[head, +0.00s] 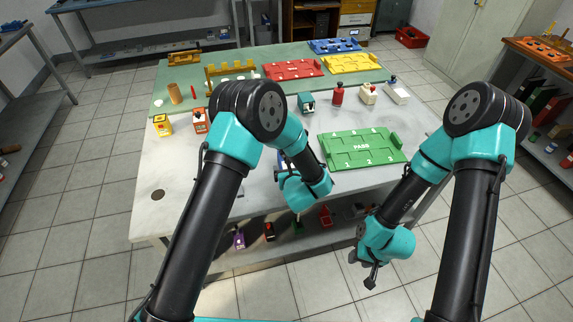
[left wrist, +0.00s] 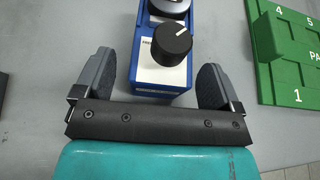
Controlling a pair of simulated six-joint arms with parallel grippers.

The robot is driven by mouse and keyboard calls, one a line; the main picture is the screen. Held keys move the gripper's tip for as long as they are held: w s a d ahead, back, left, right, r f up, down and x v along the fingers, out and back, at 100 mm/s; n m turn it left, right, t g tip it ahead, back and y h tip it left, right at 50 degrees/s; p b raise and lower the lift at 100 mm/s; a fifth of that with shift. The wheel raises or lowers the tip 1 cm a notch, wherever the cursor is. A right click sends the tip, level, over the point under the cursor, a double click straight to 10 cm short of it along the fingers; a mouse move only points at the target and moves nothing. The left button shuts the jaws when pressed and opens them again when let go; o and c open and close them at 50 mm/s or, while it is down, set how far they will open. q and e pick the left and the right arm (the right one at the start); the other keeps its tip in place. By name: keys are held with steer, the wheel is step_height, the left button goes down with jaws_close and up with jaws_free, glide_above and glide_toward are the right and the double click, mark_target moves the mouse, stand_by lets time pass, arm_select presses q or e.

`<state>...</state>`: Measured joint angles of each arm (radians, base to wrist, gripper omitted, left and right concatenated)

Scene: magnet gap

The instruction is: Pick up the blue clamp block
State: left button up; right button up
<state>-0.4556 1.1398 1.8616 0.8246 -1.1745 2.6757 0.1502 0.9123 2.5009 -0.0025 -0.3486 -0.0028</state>
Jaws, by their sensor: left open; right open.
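The blue clamp block (left wrist: 150,76), with white labels and a black knob, lies on the grey tabletop in the left wrist view. In the head view a small blue part of it (head: 283,159) shows beside my left wrist. My left gripper (left wrist: 154,66) is open, with one finger on each side of the block's near end; whether either finger touches it I cannot tell. In the head view my left fingers are mostly hidden by my arm. My right gripper (head: 362,270) is open and empty, off the front of the table above the floor.
A green PASS tray (head: 384,160) lies to the right of the block. Red (head: 292,70), yellow (head: 351,63) and blue (head: 334,46) trays lie at the back. A teal block (head: 306,102) and a red bottle (head: 338,95) stand mid-table.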

arm_select(q)
steer(key=shift+x, duration=1.35)
steer(key=shift+c, duration=0.3)
steer(key=c, duration=1)
steer(key=shift+c, duration=0.2)
steer(key=shift+r, duration=0.1)
steer(key=shift+r, duration=1.55)
steer(key=shift+s+r, duration=0.1)
steer(key=shift+s, duration=0.15)
steer(key=s+r, duration=0.1)
steer(key=s, duration=1.4)
steer(key=shift+s+d+r, duration=0.2)
steer(key=shift+s, duration=0.1)
